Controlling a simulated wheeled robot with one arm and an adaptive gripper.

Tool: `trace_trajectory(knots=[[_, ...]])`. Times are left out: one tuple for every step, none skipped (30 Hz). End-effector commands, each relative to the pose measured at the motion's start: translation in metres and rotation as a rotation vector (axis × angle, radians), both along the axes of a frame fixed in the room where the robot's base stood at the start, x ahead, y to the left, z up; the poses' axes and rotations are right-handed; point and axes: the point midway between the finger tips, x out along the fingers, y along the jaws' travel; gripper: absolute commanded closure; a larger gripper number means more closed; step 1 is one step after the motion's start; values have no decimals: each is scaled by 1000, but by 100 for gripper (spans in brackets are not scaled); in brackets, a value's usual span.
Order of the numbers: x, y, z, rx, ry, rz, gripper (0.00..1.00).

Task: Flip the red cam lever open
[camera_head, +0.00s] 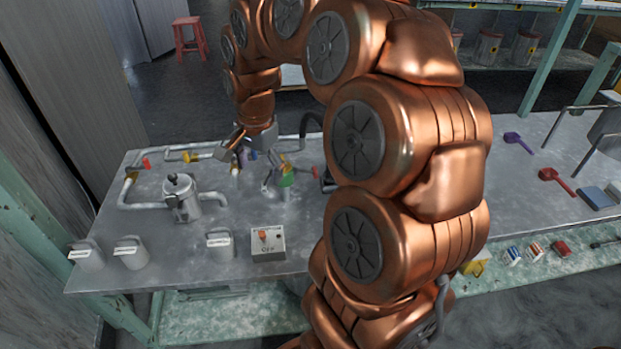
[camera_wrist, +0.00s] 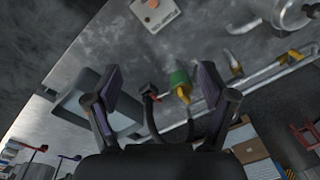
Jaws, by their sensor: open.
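A small red piece (camera_head: 314,172) shows beside a dark fitting at the end of the tubing, next to my arm in the head view. In the wrist view, a small red part (camera_wrist: 157,97) sits by a black fitting (camera_wrist: 149,90) between my fingers. I cannot tell its lever shape or angle. Another red piece (camera_head: 146,162) is on the tubing at the left. My gripper (camera_head: 247,152) is open over the tubing at the back of the bench. In the wrist view my gripper (camera_wrist: 158,84) has its fingers wide apart, with nothing between them in contact.
A green-and-yellow fitting (camera_wrist: 180,85) stands beside the black one; its green part (camera_head: 287,180) also shows in the head view. A metal pot (camera_head: 181,200), several labelled mugs and a switch box (camera_head: 267,243) stand on the bench (camera_head: 220,275). My arm hides the bench's middle.

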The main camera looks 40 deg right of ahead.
Motion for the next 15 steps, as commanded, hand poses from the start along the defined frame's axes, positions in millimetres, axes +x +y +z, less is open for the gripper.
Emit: trace_trajectory(knots=[[13,-21,-19,3,-12,-100,17],[19,-33,-25,4,-20,-164,17],[27,-51,-32,7,-34,-251,17],[33,-64,-38,7,-44,-315,17],[38,-77,-45,8,-50,-379,17],[43,-95,-53,8,-62,-461,17],[47,-108,-58,8,-71,-522,17],[50,-121,-63,10,-79,-581,17],[52,-137,-71,10,-85,-652,17],[53,-148,-76,9,-92,-702,17],[54,-158,-80,9,-99,-750,17],[55,-171,-84,8,-107,-805,17],[56,-179,-88,7,-112,-842,17],[56,-186,-91,6,-115,-873,17],[55,-194,-95,7,-119,-909,17]])
